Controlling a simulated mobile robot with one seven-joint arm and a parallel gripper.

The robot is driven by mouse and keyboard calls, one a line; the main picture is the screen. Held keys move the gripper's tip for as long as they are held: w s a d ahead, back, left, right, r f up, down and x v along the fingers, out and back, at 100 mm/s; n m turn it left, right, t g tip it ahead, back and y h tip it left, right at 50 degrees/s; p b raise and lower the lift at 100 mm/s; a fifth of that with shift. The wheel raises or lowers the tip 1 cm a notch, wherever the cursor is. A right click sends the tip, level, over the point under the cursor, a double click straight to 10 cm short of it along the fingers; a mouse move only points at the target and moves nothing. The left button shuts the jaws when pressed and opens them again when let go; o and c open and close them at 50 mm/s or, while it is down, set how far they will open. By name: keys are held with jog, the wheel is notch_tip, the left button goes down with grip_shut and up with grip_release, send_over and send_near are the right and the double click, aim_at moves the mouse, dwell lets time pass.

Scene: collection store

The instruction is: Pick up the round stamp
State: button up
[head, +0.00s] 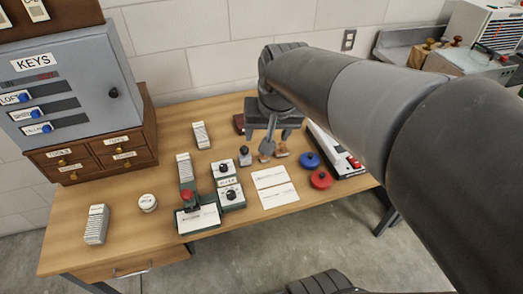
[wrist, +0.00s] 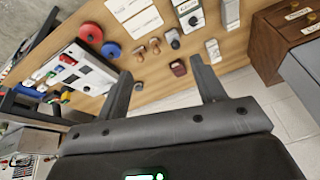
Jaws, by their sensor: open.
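Several small stamp-like pieces sit mid-table. Two wooden-handled stamps (wrist: 147,48) show in the wrist view beyond the fingertips; in the head view the gripper partly covers the wooden stamps (head: 281,151). Beside them stands a small dark-knobbed stamp (head: 245,156), also in the wrist view (wrist: 173,39). I cannot tell for certain which is the round one. My gripper (head: 268,135) is above the table near these pieces. In the wrist view the gripper (wrist: 160,70) is open with nothing between its fingers.
Red pad (head: 321,179) and blue pad (head: 310,160) lie right of white cards (head: 272,187). A dark red block (wrist: 178,68) is close to the fingers. The key cabinet (head: 65,85) stands left. A white tray (head: 337,152) lies at the right edge.

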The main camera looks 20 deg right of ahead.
jog(key=w+d+f+m+g, duration=0.1)
jog(key=w+d+f+m, duration=0.1)
jog(key=w+f, duration=0.5)
jog(key=w+d+f+m+g, duration=0.1)
jog(key=w+d+f+m, duration=0.1)
jog(key=w+f, duration=0.5)
jog(key=w+d+f+m+g, duration=0.2)
jog(key=w+f, duration=0.5)
jog(key=w, duration=0.1)
jog(key=shift+w+d+f, duration=0.1)
jog(key=shift+w+d, duration=0.05)
jog(key=shift+w, duration=0.05)
notch_tip(320, 180, down, 6)
jog(key=shift+r, duration=0.25)
notch_tip(320, 180, down, 6)
jog(key=shift+s+d+r, duration=0.1)
jog(key=shift+s+r, duration=0.05)
jog(key=shift+c, duration=0.5)
jog(key=c, duration=1)
jog(key=shift+r, duration=0.15)
